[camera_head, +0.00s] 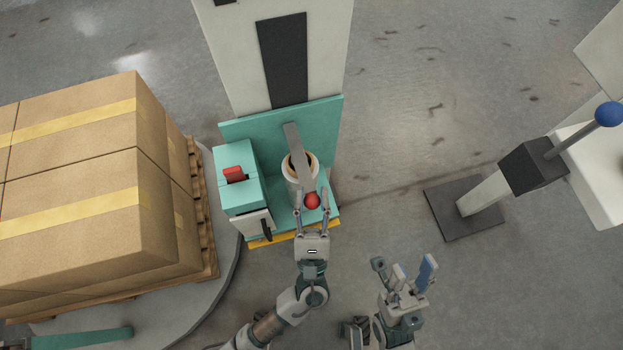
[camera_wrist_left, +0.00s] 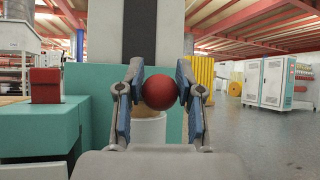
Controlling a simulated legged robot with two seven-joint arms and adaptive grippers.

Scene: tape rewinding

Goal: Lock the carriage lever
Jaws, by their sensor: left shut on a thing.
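The carriage lever is a grey bar (camera_head: 295,148) with a red ball knob (camera_head: 312,200) at its near end, above the teal carriage (camera_head: 318,115). The red knob also shows in the left wrist view (camera_wrist_left: 159,92), between the two fingers. My left gripper (camera_head: 312,203) is shut on the red knob, one finger on each side. A pale roll (camera_head: 292,182) sits under the lever, partly hidden by it. My right gripper (camera_head: 404,277) is open and empty, low in the head view, right of the left arm and away from the carriage.
A teal box with a red switch (camera_head: 234,174) stands left of the lever. Stacked cartons (camera_head: 85,200) on a pallet fill the left side. A post with a blue ball handle (camera_head: 607,114) stands at the right. Floor between carriage and post is clear.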

